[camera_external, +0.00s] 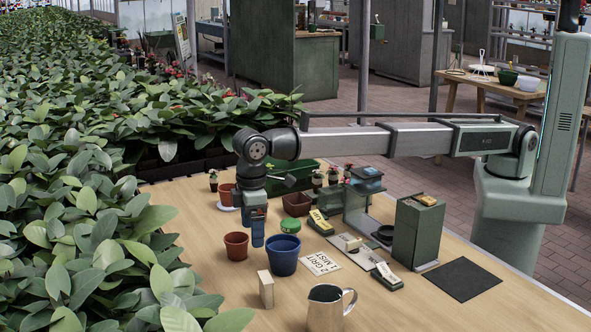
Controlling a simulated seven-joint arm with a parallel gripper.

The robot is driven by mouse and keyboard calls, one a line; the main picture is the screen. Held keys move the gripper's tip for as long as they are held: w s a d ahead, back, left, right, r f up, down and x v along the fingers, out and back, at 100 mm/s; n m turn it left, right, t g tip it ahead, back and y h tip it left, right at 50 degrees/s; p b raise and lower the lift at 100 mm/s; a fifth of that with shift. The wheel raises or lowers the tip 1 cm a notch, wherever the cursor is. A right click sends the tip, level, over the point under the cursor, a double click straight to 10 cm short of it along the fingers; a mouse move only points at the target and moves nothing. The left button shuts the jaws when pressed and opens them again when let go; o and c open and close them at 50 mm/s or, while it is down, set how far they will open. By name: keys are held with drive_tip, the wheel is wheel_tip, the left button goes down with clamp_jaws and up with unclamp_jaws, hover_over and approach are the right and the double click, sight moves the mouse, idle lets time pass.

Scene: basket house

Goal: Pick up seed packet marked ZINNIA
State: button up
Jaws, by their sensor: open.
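No lettering that reads ZINNIA can be made out. Small yellow-labelled pieces may be seed packets: one (320,220) leans on a dark holder behind the white card, one (386,273) lies on a dark block right of the card, and one (427,200) is on top of the tall green box. Their print is too small to read. My gripper (258,243) points down, open and empty, between the terracotta pot and the blue pot, left of all three pieces. Its height above the table is hard to tell.
A terracotta pot (236,247) and a blue pot (283,257) stand close to my gripper. A beige block (266,289) and metal jug (326,310) are in front. The tall green box (417,235) stands right, beside a black mat (462,279). Dense plants (80,200) border the table's left.

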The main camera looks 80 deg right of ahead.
approach(267, 276)
drive_tip(key=shift+w+a, duration=0.1)
wheel_tip(267, 276, down, 8)
drive_tip(key=shift+r, duration=0.1)
drive_tip(key=shift+a+f, duration=0.2)
drive_tip(key=shift+f, duration=2.75)
drive_tip(key=shift+c, duration=0.3)
drive_tip(key=c, duration=1)
drive_tip(key=shift+o, duration=0.2)
